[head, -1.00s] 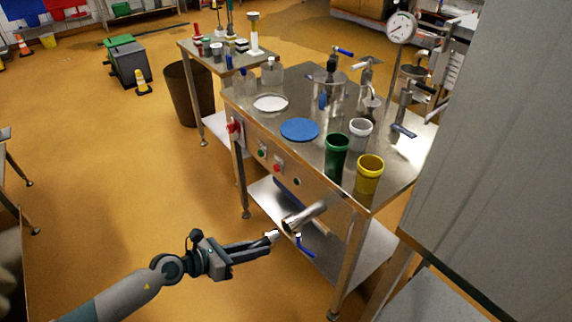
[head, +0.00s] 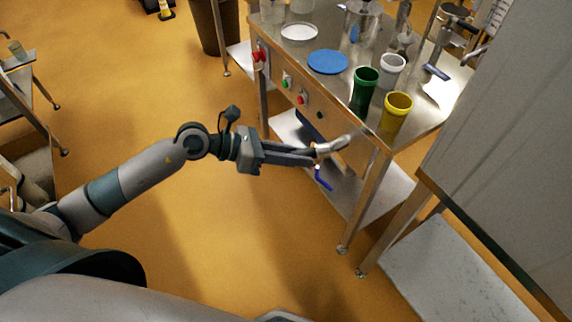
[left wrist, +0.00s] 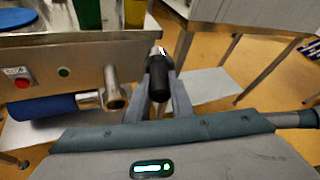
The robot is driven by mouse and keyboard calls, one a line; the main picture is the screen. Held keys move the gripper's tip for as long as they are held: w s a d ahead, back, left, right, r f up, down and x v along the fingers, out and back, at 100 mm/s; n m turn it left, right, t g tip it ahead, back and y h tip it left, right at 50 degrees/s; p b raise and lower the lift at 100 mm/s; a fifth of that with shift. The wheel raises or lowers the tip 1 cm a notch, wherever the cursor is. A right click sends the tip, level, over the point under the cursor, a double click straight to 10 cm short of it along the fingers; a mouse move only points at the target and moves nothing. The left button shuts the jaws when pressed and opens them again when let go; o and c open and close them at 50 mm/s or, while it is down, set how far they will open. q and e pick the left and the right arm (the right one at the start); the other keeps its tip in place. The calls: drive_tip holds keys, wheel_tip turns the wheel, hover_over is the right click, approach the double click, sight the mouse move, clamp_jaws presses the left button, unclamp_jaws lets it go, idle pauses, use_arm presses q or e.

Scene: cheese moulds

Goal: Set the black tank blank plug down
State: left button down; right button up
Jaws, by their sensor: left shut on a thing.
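The black tank blank plug (left wrist: 158,84) shows in the left wrist view as a short black cylinder with a bright metal bit at its far end. It sits between the two fingers of my left gripper (head: 312,155), which is shut on it. In the head view the plug is hard to make out at the fingertips. The gripper is in front of the steel table (head: 358,147), close to a steel outlet pipe (left wrist: 114,98) with a blue handle (head: 324,180). In the wrist view the plug is right of the pipe mouth. My right gripper is out of view.
On the table top are a green cup (head: 363,92), a yellow cup (head: 395,116), a white cup (head: 391,72), a blue disc (head: 328,62) and a white plate (head: 299,32). A lower shelf (head: 300,133) runs beneath. A large grey panel (head: 500,140) stands at right.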

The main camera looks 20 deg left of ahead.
use_arm(q)
drive_tip(key=d+r+m+g, duration=0.2)
drive_tip(key=d+r, duration=0.2)
drive_tip(key=r, duration=0.4)
drive_tip(key=s+d+r+m+g+h, duration=0.1)
drive_tip(key=d+r+m+g, duration=0.1)
drive_tip(key=r, duration=0.6)
drive_tip(key=shift+d+r+g, duration=0.2)
drive_tip(key=shift+d+g, duration=0.2)
drive_tip(key=shift+d, duration=0.5)
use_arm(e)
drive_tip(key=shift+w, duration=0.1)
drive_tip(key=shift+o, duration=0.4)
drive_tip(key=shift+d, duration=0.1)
